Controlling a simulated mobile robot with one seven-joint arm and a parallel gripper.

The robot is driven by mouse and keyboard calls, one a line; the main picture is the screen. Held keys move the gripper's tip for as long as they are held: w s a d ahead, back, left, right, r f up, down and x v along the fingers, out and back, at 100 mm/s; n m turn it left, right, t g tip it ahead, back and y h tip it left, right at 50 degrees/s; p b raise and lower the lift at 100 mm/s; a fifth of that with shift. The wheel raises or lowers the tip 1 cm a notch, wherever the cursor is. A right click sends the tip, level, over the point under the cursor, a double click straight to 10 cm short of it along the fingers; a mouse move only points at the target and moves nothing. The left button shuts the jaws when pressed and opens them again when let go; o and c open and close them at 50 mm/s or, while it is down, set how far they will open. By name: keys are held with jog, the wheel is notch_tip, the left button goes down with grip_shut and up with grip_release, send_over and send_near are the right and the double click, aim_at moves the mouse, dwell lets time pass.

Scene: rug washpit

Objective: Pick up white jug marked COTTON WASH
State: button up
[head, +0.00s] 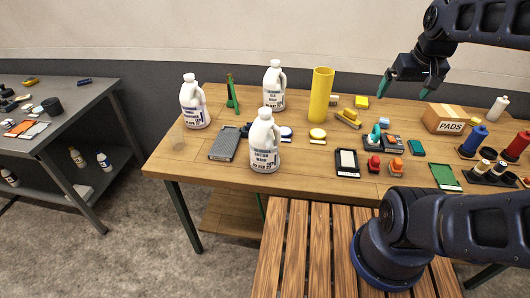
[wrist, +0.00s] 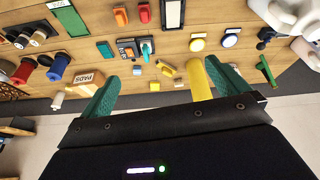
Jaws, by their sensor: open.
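Three white jugs with loop handles stand upright on the wooden table. The front jug (head: 265,143) has a label that seems to read COTTON WASH. The left jug (head: 195,103) and the back jug (head: 274,86) have labels too small to read surely. My gripper (head: 406,88) is open and empty above the right part of the table, well to the right of all the jugs. In the wrist view my gripper (wrist: 160,82) shows two spread green fingers. Parts of white jugs (wrist: 288,16) show at its upper right edge; I cannot tell which they are.
A yellow cylinder (head: 321,94) stands between the jugs and my gripper. A dark grey flat case (head: 224,144) lies left of the front jug. A PADS box (head: 448,119) and several small items crowd the right side. A slatted bench (head: 300,240) stands before the table.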

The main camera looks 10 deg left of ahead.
jog(key=w+a+n+g, duration=0.1)
jog(key=w+a+n, duration=0.45)
jog(key=a, duration=0.35)
jog(key=n+g, duration=0.3)
jog(key=n, duration=0.8)
send_over(265, 110)
notch_tip(265, 110, down, 6)
jog(key=shift+w+f, duration=0.1)
jog(key=shift+f, duration=5.45)
jog(key=c, duration=2)
jog(key=shift+r, duration=0.1)
jog(key=shift+c, duration=0.6)
